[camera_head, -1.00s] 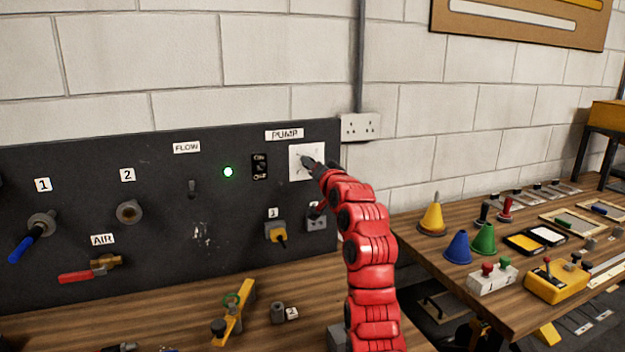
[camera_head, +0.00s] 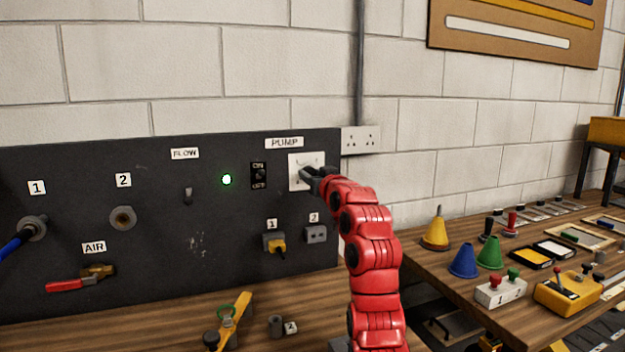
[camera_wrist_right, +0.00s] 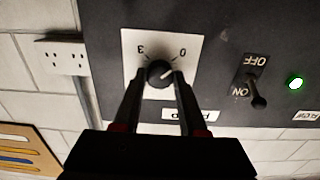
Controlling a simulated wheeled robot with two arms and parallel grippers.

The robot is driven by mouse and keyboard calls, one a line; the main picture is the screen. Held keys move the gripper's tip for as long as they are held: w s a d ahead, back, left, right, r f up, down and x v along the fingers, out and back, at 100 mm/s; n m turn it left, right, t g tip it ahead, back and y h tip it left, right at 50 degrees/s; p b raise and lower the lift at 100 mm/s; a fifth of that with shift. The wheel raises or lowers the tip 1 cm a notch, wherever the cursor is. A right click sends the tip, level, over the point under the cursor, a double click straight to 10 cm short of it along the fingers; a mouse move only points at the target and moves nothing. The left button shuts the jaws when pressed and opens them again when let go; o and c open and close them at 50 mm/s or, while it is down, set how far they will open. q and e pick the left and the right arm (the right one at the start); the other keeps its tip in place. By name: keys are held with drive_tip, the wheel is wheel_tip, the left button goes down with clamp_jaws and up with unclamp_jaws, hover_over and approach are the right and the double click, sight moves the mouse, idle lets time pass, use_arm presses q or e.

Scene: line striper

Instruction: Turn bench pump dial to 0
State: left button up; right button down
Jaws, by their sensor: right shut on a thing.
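The pump dial is a dark round knob (camera_wrist_right: 160,73) on a white plate (camera_head: 297,160), under the PUMP label (camera_head: 284,142) on the black panel. In the right wrist view, which is upside down, the plate shows the numerals 3 and 0 on either side of the knob. A pale pointer line on the knob slants toward the 0 side; its exact setting is hard to read. My right gripper (camera_wrist_right: 160,78) is shut on the knob, one finger on each side. In the head view the gripper (camera_head: 307,176) hides the knob. My left gripper is not in view.
An ON/OFF switch (camera_head: 258,175) and a lit green lamp (camera_head: 227,179) sit left of the plate. Sockets (camera_head: 315,234) are below it. A wall outlet (camera_head: 361,140) is at the right. A side table (camera_head: 441,276) holds cones and control boxes.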

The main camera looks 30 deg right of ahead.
idle(0.5)
drive_tip(key=shift+c, duration=2.2)
unclamp_jaws()
drive_tip(key=shift+s, duration=0.1)
drive_tip(key=b+v, duration=0.1)
drive_tip(key=v, duration=1.6)
drive_tip(key=shift+s, duration=0.15)
drive_tip(key=shift+f, duration=0.1)
